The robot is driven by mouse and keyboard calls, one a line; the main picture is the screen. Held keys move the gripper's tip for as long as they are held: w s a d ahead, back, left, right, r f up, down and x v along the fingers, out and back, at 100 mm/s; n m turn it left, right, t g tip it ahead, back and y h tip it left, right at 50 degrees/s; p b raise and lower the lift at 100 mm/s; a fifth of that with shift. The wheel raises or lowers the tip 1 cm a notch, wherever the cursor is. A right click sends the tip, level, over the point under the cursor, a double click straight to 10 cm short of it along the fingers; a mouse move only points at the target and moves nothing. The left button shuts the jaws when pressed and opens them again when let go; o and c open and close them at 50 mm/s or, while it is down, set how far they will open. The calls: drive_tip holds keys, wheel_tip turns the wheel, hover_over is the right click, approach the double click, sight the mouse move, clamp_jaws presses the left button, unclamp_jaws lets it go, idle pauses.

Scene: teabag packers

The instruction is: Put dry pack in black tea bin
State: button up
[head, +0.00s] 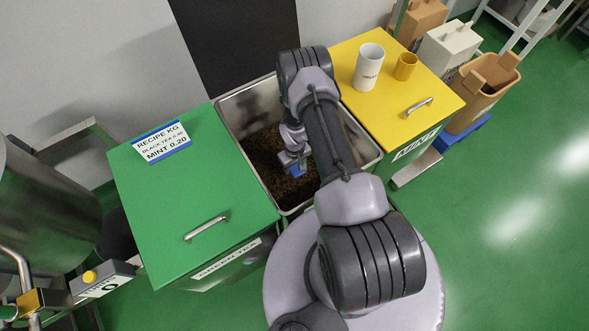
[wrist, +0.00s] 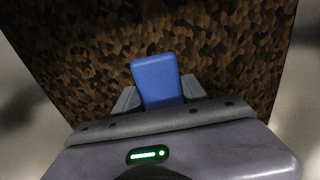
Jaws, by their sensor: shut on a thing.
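My gripper (head: 293,162) is shut on a small blue pack (head: 297,171), which I take as the dry pack. In the wrist view, the blue pack (wrist: 156,76) stands out between the two grey fingers of my gripper (wrist: 158,94). The gripper is inside the outline of an open steel bin (head: 362,141) filled with dark brown loose tea (head: 262,158). The tea also fills much of the wrist view (wrist: 60,45). I cannot tell how far the pack is above the tea. My arm hides part of the bin.
A green lid (head: 170,210) with a handle and recipe card (head: 162,142) is left of the bin. Brown containers (head: 487,88) stand further right.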

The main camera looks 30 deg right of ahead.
drive_tip(key=shift+r, duration=0.1)
drive_tip(key=o, duration=1.4)
drive_tip(key=shift+o, duration=0.2)
